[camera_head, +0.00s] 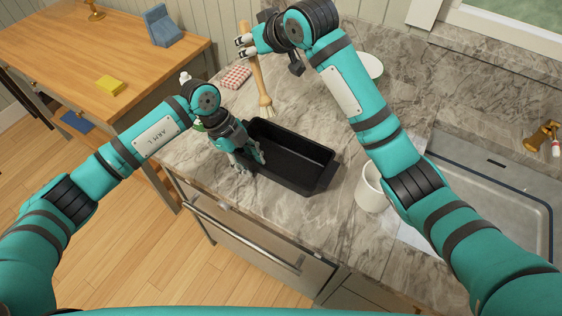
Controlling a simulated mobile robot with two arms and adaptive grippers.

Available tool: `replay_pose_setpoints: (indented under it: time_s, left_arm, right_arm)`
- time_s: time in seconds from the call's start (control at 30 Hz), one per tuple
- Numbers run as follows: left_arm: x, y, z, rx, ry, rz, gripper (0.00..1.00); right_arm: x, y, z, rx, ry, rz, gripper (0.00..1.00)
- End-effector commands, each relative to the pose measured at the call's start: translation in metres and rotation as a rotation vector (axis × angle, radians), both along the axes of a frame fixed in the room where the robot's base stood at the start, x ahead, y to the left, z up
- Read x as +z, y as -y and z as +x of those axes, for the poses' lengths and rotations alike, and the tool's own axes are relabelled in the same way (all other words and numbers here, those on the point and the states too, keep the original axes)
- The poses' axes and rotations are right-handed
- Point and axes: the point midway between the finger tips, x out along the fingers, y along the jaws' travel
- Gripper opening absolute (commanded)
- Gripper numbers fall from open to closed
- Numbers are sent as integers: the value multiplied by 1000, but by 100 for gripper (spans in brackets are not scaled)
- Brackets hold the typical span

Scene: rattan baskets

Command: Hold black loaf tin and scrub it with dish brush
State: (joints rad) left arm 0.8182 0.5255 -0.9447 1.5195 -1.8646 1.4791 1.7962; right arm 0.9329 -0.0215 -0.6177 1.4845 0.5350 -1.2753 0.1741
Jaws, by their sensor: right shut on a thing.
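The black loaf tin (300,158) stands upright and empty on the marble counter, in the middle of the view. My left gripper (250,164) is at the tin's left end, with its fingers at the near-left rim. Its hand hides that corner, so I cannot tell whether the fingers grip the wall. My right gripper (245,46) is above the far side of the counter, shut on the dish brush. The brush's wooden handle (259,78) runs down from the fingers to a pale bristle head (265,108), which appears just beyond the tin's far-left rim.
A red checked cloth (236,78) lies on the counter (310,215) behind the brush. A white mug (371,188) stands right of the tin, beside my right arm. A white plate (371,66) is partly hidden behind that arm. The sink (505,205) is at the right.

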Motion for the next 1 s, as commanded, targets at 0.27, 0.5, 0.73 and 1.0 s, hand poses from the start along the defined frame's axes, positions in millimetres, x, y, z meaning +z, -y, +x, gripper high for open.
replay_pose_setpoints:
  time_s: [0.27,0.5,0.73,1.0]
  left_arm:
    - [1,0,0,0,0,0,33]
    - [27,-12,4,1,4,1,33]
    - [73,-32,8,2,4,2,33]
    - [105,-46,10,0,0,1,33]
  right_arm:
    - [0,0,0,0,0,0,0]
    - [0,0,0,0,1,1,0]
    - [0,0,0,0,1,1,0]
    - [0,0,0,0,1,1,0]
